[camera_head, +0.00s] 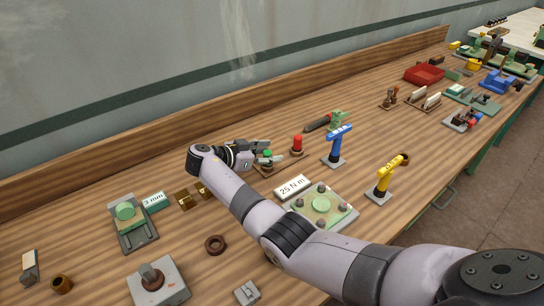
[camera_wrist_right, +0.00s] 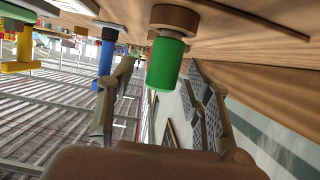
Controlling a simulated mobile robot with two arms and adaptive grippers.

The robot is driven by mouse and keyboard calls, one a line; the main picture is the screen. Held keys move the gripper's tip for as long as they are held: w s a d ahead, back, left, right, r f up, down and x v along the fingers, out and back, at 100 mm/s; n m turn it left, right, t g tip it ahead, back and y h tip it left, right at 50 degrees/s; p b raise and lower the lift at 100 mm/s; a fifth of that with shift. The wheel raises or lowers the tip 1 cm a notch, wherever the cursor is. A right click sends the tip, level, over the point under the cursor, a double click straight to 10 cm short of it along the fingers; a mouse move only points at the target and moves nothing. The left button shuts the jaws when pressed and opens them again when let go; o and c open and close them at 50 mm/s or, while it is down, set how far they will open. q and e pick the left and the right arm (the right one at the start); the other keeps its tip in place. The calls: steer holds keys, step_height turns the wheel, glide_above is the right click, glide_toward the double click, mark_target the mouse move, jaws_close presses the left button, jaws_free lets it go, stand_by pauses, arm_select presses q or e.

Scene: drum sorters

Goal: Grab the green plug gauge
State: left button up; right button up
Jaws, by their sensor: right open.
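The green plug gauge (camera_head: 267,154) stands near the back of the wooden bench, partly hidden by my right gripper (camera_head: 273,153). In the right wrist view, which is upside down, the green cylinder of the plug gauge (camera_wrist_right: 165,64) rises from a round brown base. My right gripper (camera_wrist_right: 163,80) is open there, with one finger on either side of the green cylinder. My left gripper is not in view.
A red plug gauge (camera_head: 298,144) stands just right of the gripper. A blue tool (camera_head: 339,142) and a yellow tool (camera_head: 386,176) stand upright farther right. A "25 N m" sign (camera_head: 293,187) and a green-topped fixture (camera_head: 345,221) lie near my right arm.

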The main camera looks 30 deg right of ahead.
steer(key=shift+a, duration=0.1)
steer(key=shift+c, duration=2.7)
steer(key=c, duration=0.4)
steer(key=shift+c, duration=0.7)
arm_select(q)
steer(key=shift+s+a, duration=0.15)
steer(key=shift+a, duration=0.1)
arm_select(e)
jaws_close()
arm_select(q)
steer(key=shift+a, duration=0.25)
arm_select(e)
steer(key=shift+r, duration=0.1)
